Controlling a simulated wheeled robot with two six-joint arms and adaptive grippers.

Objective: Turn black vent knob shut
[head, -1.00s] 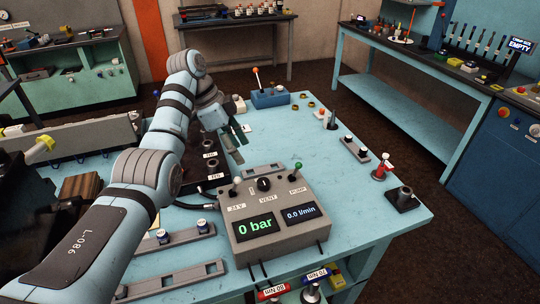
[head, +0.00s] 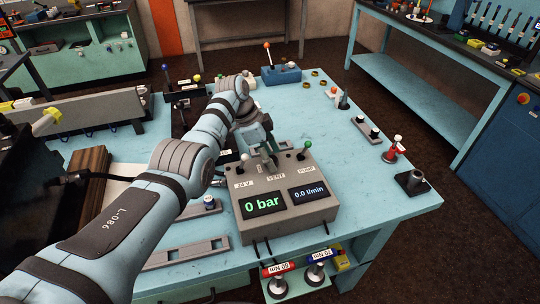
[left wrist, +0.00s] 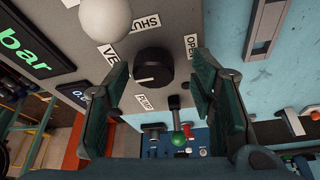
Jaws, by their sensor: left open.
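The black vent knob (left wrist: 153,66) sits on the grey control box (head: 290,224). In the left wrist view it is round, with a white mark low on its left side. A SHUT label (left wrist: 144,23) is above it and an OPEN label (left wrist: 192,46) is to its upper right. My left gripper (left wrist: 160,64) is open, with one finger on each side of the knob; I cannot tell whether they touch it. In the head view my left gripper (head: 268,157) is over the back of the box and hides the knob. My right gripper is not in view.
A white-balled lever (head: 244,157) and a green-balled lever (head: 307,145) stand close on either side of the knob. The box's displays read 0 bar and 0.0 l/min. A red valve (head: 394,149) stands at the right; the blue bench top between is mostly clear.

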